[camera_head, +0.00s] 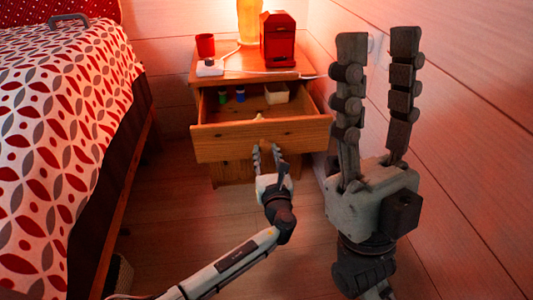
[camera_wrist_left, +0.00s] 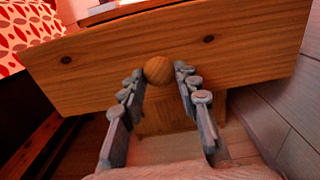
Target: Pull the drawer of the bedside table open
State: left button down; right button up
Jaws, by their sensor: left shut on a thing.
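The wooden bedside table (camera_head: 228,66) stands against the back wall. Its drawer (camera_head: 222,143) is pulled out, with its inside showing from above. A round wooden knob (camera_wrist_left: 158,70) sits mid-front on the drawer and shows in the left wrist view. My left gripper (camera_head: 267,149) comes from below, in front of the drawer. In the left wrist view, my left gripper's fingers (camera_wrist_left: 160,80) are on either side of the knob, shut on it. My right gripper (camera_head: 378,33) points up at the right, its two fingers apart and nothing between them.
A red mug (camera_head: 205,45), a lamp (camera_head: 250,22) and a red box-shaped thing (camera_head: 278,40) stand on top. The bed (camera_head: 65,130) is left; a wall is right.

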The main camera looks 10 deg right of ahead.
pick_arm(q)
jog(key=c, duration=1.1)
grip_release()
notch_tip(320, 180, up, 10)
